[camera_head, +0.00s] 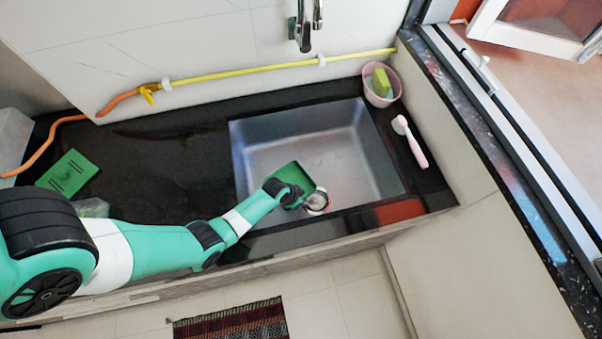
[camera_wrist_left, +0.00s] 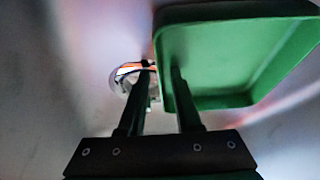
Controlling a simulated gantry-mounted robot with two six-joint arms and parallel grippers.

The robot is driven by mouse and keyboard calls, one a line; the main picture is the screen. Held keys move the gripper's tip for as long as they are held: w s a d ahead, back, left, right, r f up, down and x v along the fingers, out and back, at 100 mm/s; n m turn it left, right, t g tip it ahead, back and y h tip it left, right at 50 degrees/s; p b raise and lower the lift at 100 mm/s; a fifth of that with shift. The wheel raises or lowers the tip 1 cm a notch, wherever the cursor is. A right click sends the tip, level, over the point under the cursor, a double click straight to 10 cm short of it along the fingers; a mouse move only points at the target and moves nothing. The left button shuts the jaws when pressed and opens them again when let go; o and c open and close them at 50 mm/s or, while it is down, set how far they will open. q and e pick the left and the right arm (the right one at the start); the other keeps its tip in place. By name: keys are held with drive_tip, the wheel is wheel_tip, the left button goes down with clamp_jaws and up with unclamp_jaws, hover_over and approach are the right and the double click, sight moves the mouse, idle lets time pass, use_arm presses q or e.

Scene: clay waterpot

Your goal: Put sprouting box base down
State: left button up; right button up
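The sprouting box base is a green open tray (camera_head: 291,171). It is over or inside the sink basin, tilted, near the front edge. My left gripper (camera_head: 299,201) reaches in from the left and has hold of it. In the left wrist view my left gripper's fingers (camera_wrist_left: 163,68) sit on either side of one wall of the green tray (camera_wrist_left: 235,55), one finger inside and one outside. I cannot tell whether the tray touches the sink floor. My right gripper is not in view.
The metal sink (camera_head: 355,150) has a round drain (camera_head: 318,203) beside the gripper. On the counter left lie a slotted green panel (camera_head: 68,174) and a clear container (camera_head: 92,208). A pink cup with a sponge (camera_head: 381,85) and a brush (camera_head: 411,141) are right. The dark counter (camera_head: 165,155) is clear mid-left.

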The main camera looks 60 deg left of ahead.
use_arm(q)
drive_tip(key=p+v, duration=1.1)
drive_tip(key=v, duration=0.1)
drive_tip(key=shift+r+p, duration=0.25)
drive_tip(key=shift+p, duration=0.15)
